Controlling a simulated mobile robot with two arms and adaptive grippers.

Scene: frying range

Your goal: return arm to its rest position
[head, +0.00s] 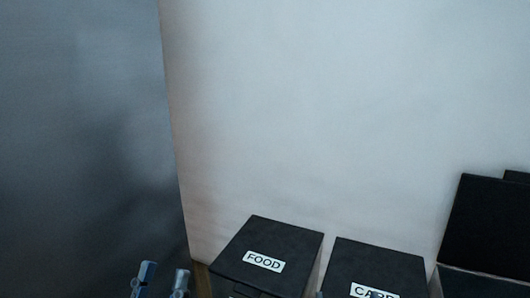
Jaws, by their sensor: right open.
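My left gripper (163,281) shows at the bottom left of the head view. Its two fingers stand apart with nothing visible between them. It is to the left of the black bin labelled FOOD (270,235). Only the tips of my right gripper (347,295) show at the bottom edge, in front of the black bin whose label seems to read CARD (378,262). They are apart, and I see nothing held. The rest of both arms is out of the frame.
The FOOD and CARD bins have their lids down. A further black bin (485,285) at the right edge has its lid (490,225) raised. A pale wall (340,110) stands behind the bins, and a grey upright surface (80,130) fills the left.

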